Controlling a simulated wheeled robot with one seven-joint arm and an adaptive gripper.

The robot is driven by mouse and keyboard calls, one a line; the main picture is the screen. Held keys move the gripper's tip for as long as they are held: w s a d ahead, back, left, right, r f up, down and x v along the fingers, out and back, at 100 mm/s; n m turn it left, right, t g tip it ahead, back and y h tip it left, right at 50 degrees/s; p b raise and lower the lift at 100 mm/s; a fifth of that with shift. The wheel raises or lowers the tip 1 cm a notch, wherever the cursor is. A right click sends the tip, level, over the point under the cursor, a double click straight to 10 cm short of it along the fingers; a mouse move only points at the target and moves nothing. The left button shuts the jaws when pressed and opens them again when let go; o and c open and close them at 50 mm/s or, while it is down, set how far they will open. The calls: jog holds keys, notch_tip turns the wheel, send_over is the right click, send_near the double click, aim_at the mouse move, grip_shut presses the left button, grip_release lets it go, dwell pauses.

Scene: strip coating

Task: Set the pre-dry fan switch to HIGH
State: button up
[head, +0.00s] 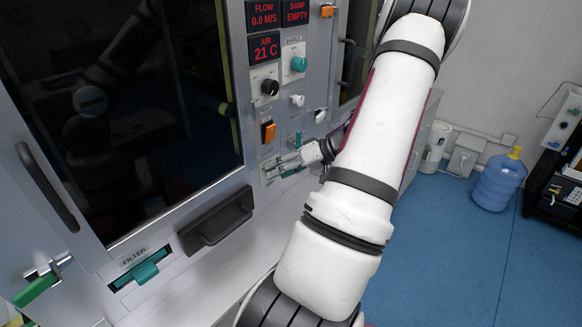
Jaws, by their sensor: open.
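My gripper (283,167) reaches from the right to the lower part of the machine's control panel, with its fingers apart and pointing left. A small teal control (292,172) sits at the fingers, partly covered by them; I cannot tell whether they touch it. Just above is a teal lever (298,138), and to its left an orange switch (268,131). The labels are too small to read, so I cannot tell which control is the pre-dry fan switch or its setting.
A dark glass door (120,110) fills the left. A black handle (215,217) and a teal FILTER latch (146,272) lie below. A water jug (497,182) stands on the blue floor.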

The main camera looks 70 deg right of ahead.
jog(key=shift+w+f, duration=0.1)
jog(key=shift+w, duration=0.05)
jog(key=c, duration=1.2)
